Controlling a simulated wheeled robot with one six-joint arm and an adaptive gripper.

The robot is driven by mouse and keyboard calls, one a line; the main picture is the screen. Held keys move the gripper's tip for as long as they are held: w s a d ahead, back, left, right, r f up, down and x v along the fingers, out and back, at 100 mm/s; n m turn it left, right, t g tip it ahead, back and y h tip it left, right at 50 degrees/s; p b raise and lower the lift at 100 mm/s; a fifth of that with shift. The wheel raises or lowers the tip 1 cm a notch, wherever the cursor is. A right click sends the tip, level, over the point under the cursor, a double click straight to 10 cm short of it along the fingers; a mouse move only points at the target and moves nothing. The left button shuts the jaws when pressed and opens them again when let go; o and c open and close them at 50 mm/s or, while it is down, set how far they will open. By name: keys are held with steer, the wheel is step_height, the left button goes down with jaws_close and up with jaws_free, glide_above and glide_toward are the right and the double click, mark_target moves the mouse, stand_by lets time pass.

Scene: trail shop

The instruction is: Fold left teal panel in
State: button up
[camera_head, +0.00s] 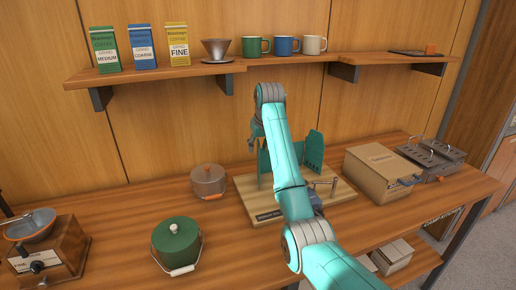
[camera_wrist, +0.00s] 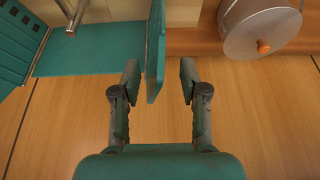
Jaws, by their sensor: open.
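The teal folding piece stands on a light wooden board (camera_head: 262,219). Its left teal panel (camera_head: 264,168) stands upright, partly hidden by my arm in the head view. In the wrist view this panel (camera_wrist: 155,45) appears nearly edge-on, its end between my two fingers and closer to the left finger. My gripper (camera_wrist: 160,82) is open around that end; a gap shows to the right finger. In the head view my gripper (camera_head: 254,140) is at the panel's upper left. The right teal panel (camera_head: 315,150) stands upright and slotted, also in the wrist view (camera_wrist: 14,45).
A grey lidded pot (camera_head: 208,181) stands left of the board, a green canister (camera_head: 177,245) in front. A cardboard box (camera_head: 377,172) stands right. A shelf (camera_head: 170,71) with coffee bags and mugs hangs above. The wooden wall is close behind my gripper.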

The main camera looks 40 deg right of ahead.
jaws_close()
steer(key=shift+d, duration=0.1)
